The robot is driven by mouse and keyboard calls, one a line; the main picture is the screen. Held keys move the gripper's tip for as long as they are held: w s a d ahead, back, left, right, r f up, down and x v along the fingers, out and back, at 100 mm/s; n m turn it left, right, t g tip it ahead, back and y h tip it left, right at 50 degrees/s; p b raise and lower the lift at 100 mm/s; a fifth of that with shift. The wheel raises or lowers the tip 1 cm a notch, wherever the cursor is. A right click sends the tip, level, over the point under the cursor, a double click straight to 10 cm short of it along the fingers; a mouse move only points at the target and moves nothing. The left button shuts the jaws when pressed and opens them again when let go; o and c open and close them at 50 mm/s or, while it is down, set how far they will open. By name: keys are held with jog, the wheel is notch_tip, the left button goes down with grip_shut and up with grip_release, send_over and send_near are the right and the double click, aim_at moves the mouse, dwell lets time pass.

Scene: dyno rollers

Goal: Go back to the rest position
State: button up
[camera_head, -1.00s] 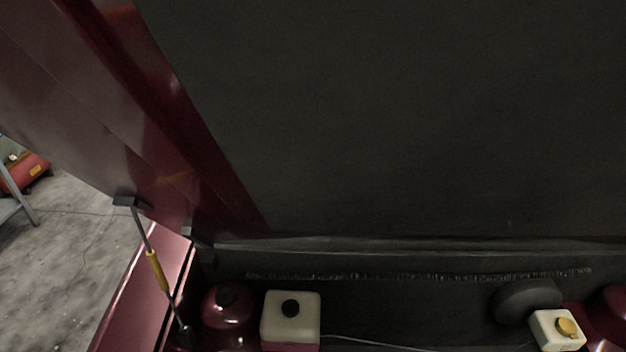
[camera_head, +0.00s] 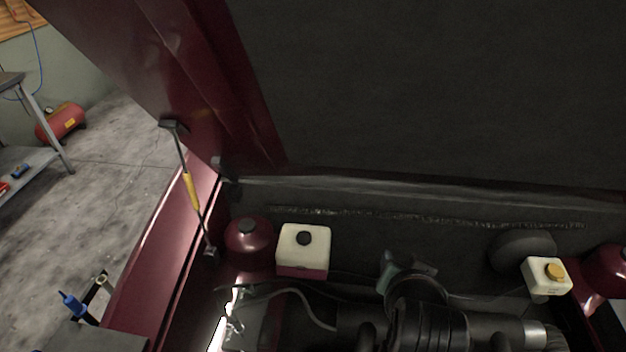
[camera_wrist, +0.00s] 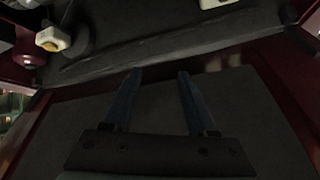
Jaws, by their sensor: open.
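My gripper (camera_wrist: 160,75) shows in the wrist view, with its two dark blue fingers spread apart and nothing between them. Behind the fingers is a dark grey panel (camera_wrist: 250,110), and beyond their tips lies the engine bay. The gripper does not show in the head view. There, the raised dark red hood with its dark underside (camera_head: 430,90) fills the upper part. The engine bay lies below it, with a white reservoir with a black cap (camera_head: 304,247) and a white reservoir with a yellow cap (camera_head: 547,276).
A prop rod with a yellow grip (camera_head: 191,190) stands at the hood's left side. Dark hoses and an engine part (camera_head: 430,325) fill the bay. Open concrete floor (camera_head: 100,195) lies to the left, with a red compressor (camera_head: 61,122) and a metal workbench (camera_head: 35,155).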

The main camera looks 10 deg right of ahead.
jog(key=w+a+r+n+t, duration=0.1)
jog(key=w+a+r+t, duration=0.15)
jog(key=r, duration=0.55)
jog(key=w+a+r+n+t, duration=0.1)
jog(key=a+r+t, duration=0.2)
jog(key=r, duration=0.6)
jog(key=w+a+r+n+t, duration=0.2)
jog(key=a+r+t, duration=0.1)
jog(key=r, duration=0.5)
jog(key=s+a+r+n+t+y, duration=0.1)
jog(key=s+a+r+t, duration=0.2)
jog(key=r, duration=0.4)
jog(key=s+a+r+n+t+y, duration=0.1)
jog(key=s+a+r+t, duration=0.2)
jog(key=s+r, duration=0.2)
jog(key=s+a+r+n+t+y, duration=0.1)
jog(key=s+a+r+t, duration=0.2)
jog(key=r, duration=0.8)
jog(key=shift+s+a+r+n+y, duration=0.15)
jog(key=shift+s+a+n+y, duration=0.2)
jog(key=shift+s, duration=0.2)
jog(key=shift+t, duration=0.25)
